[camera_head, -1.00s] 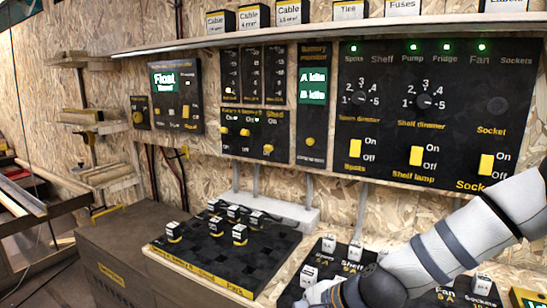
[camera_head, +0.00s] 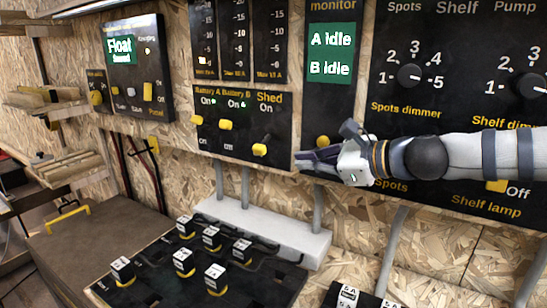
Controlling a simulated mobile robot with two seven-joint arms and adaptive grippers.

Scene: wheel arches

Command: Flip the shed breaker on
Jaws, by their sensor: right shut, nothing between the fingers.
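The shed breaker (camera_head: 260,149) is a yellow lever under the label "Shed On", at the right end of a black breaker panel (camera_head: 240,112). It sits lower than the two yellow battery levers, Battery A (camera_head: 197,120) and Battery B (camera_head: 225,125), which are up near their "On" labels. My right gripper (camera_head: 303,160) comes in from the right, fingers pointing left. It is shut and empty, just right of the shed breaker with a small gap that shows. The text below the lever is too small to read. My left gripper is not in view.
A battery monitor (camera_head: 331,95) reading "A Idle, B Idle" stands right of the breaker panel, with a yellow knob (camera_head: 323,141) close to my gripper. A black board (camera_head: 261,285) with several fuse blocks lies below. A white conduit box (camera_head: 275,229) runs under the panels.

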